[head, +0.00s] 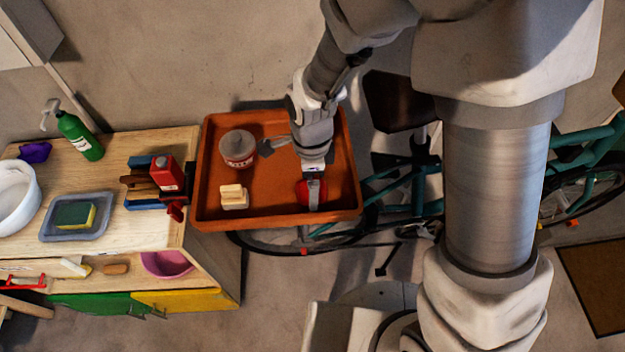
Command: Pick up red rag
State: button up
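A small red thing (301,190), which looks like the red rag, lies in the right half of the orange-brown tray (206,170). My gripper (314,194) points down over it, and one grey finger covers part of the red. Red shows on both sides of that finger. The other finger is hidden, so I cannot tell whether the gripper is open or closed on the rag, or whether it touches it.
The tray also holds a lidded jar (237,148), a grey trowel-like tool (271,146) and a pale block (234,196). A wooden workbench (120,232) with a red bottle (168,174) stands left. A teal bicycle (400,182) is behind and right of the tray.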

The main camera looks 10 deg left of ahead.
jog(key=c, duration=1.4)
jog(key=shift+r, duration=0.1)
